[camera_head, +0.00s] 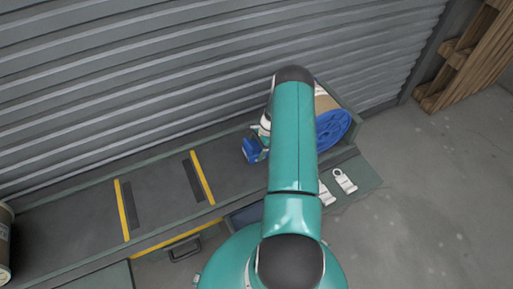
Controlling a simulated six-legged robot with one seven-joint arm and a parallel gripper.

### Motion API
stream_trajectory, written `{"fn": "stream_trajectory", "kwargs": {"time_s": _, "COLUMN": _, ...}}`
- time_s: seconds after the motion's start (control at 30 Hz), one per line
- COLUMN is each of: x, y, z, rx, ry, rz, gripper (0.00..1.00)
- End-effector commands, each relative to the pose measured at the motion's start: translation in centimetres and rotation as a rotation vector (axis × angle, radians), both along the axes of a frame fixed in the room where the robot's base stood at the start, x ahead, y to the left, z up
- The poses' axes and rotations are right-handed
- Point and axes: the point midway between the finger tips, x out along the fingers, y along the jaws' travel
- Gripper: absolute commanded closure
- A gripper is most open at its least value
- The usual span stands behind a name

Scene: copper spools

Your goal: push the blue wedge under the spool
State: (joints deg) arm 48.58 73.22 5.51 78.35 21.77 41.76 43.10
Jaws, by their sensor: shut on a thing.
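The blue wedge (252,149) shows just left of my arm on the dark bench top. My gripper (262,140) is mostly hidden behind my teal arm; a small pale part of it shows beside the wedge, and it is shut on the wedge. The spool (333,129) lies to the right of my arm, with a blue flange facing the camera and a tan part (325,101) behind it. My arm hides the space between wedge and spool, so I cannot tell whether they touch.
The bench (80,220) has two yellow strips (202,178) with dark bars beside them. White tagged pieces (345,181) lie on the right ledge. A drum (4,245) stands far left, a wooden pallet (465,55) at top right. A ribbed shutter (150,80) rises behind.

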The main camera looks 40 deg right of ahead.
Motion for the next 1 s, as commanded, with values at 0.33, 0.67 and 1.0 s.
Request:
{"fn": "stream_trajectory", "kwargs": {"time_s": 0.33, "x": 0.1, "y": 0.0, "z": -0.4, "rx": 0.0, "ry": -0.001, "rz": 0.001, "gripper": 0.58}}
{"fn": "stream_trajectory", "kwargs": {"time_s": 0.67, "x": 0.0, "y": 0.0, "z": -0.5, "rx": -0.001, "ry": -0.001, "rz": 0.001, "gripper": 0.0}}
{"fn": "stream_trajectory", "kwargs": {"time_s": 1.0, "x": -0.2, "y": -0.7, "z": 1.1, "rx": -0.002, "ry": -0.001, "rz": -0.001, "gripper": 0.0}}
